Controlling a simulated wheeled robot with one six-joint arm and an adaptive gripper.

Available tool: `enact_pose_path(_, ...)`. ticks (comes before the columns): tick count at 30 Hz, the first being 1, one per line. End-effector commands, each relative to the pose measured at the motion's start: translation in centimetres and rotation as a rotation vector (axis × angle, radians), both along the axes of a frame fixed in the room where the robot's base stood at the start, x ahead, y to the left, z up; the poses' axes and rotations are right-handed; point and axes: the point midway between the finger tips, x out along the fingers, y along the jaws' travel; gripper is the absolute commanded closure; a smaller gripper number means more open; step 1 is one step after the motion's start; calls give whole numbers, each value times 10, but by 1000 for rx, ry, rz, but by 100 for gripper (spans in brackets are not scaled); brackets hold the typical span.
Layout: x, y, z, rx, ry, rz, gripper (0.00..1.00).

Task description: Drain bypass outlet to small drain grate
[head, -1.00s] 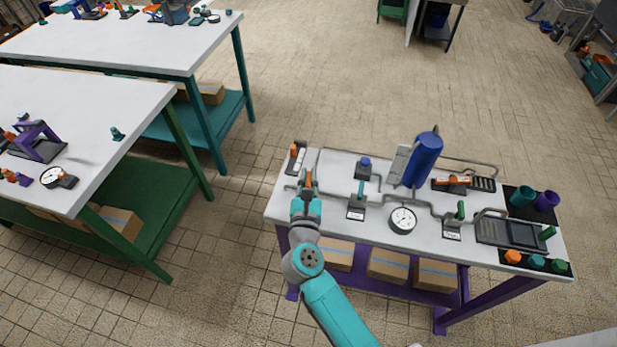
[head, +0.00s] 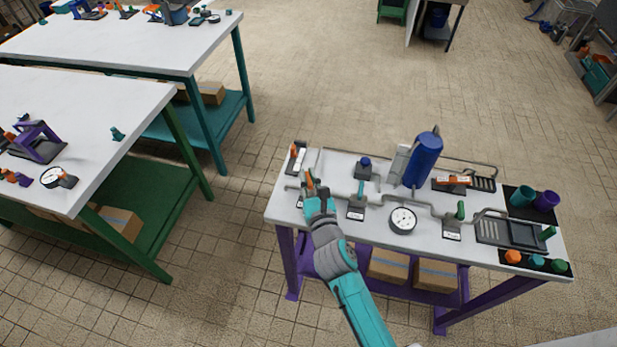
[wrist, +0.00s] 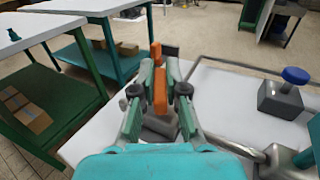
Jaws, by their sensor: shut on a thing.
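My gripper (head: 311,184) is at the left end of the purple-legged bench, by the pipework. In the wrist view its fingers (wrist: 160,100) are shut on an orange handle (wrist: 160,90) above a grey body. A second orange piece (wrist: 155,54) shows beyond it; in the head view an orange knob (head: 294,150) stands on a plate at the bench's left corner. A small dark grate (head: 484,185) lies at the right, next to an orange lever (head: 453,181). A larger grated tray (head: 512,233) sits in front. I cannot tell which pipe end is the bypass outlet.
The bench carries a blue tank (head: 423,160), a round gauge (head: 403,220), a teal-handled valve (head: 358,203), a green-handled valve (head: 456,219) and a blue knob (wrist: 295,76). Cups and coloured knobs stand at the right end. A green-legged table (head: 110,95) is at the left, with clear floor between.

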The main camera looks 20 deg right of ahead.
Motion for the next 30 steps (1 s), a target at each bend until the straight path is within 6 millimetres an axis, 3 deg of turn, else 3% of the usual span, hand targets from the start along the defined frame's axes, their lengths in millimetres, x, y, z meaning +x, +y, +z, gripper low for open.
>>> enact_pose_path(23, 0, 0, 0, 0, 1, 34, 100)
enact_pose_path(24, 0, 0, 0, 0, 1, 34, 85)
enact_pose_path(27, 0, 0, 0, 0, 1, 33, 62)
enact_pose_path(30, 0, 0, 0, 0, 1, 33, 62)
